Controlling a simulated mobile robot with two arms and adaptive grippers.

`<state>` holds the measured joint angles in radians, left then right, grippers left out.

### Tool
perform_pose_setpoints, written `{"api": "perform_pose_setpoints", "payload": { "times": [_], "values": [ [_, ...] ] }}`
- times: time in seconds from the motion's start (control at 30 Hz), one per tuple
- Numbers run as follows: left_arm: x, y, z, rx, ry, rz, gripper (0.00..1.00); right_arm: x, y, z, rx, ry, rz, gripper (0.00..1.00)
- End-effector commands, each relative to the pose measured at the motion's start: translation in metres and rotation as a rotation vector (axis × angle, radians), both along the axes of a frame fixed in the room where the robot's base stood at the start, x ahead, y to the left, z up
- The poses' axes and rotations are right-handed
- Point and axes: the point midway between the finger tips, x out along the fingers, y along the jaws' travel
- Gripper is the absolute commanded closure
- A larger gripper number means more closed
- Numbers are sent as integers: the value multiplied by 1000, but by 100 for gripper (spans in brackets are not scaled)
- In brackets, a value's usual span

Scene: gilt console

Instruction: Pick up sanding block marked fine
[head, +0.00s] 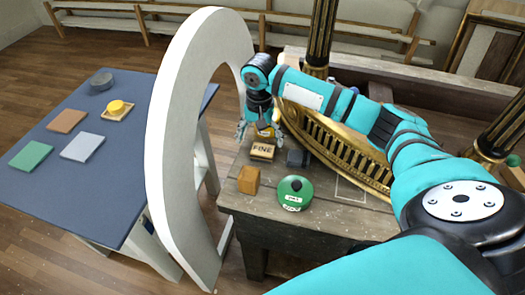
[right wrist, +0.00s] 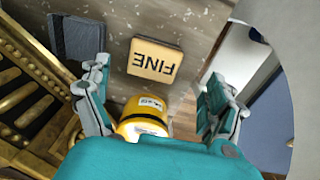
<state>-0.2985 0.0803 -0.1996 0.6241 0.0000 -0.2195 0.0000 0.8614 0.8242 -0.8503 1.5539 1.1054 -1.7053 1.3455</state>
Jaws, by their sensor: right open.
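The sanding block marked FINE (head: 262,151) is a tan block lying on the wooden bench, its lettering facing up. It also shows in the right wrist view (right wrist: 154,60), ahead of the fingers and roughly between them. My right gripper (head: 259,136) is just behind and above the block in the head view. In the right wrist view its fingers (right wrist: 158,100) are spread apart with nothing held. A yellow container (right wrist: 143,116) with a white label is closer to the wrist, between the fingers. My left gripper does not show.
A grey block (head: 295,157) lies right of the FINE block. An orange-brown block (head: 248,180) and a green round container (head: 295,193) stand nearer the front. A gilt slatted piece (head: 335,150) lies behind. A white arch (head: 170,120) stands left, before a blue table (head: 110,195).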

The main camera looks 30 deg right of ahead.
Motion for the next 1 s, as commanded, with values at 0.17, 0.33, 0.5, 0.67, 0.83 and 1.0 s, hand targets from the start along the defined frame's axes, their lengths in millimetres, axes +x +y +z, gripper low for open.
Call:
{"api": "perform_pose_setpoints", "payload": {
  "times": [0.17, 0.33, 0.5, 0.67, 0.83, 1.0],
  "values": [
    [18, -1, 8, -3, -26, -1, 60, -2, -3, -13, -2, 4, -1, 8],
    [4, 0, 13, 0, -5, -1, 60, -5, -7, -39, 0, 3, -1, 8],
    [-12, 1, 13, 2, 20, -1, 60, -4, -7, -53, 0, 0, 0, 8],
    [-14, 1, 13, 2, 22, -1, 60, -4, -7, -54, 0, -1, 1, 8],
    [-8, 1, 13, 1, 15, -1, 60, -4, -7, -54, -1, -1, 1, 23],
    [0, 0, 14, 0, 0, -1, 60, -4, -7, -54, -1, -1, 1, 46]
  ]
}}
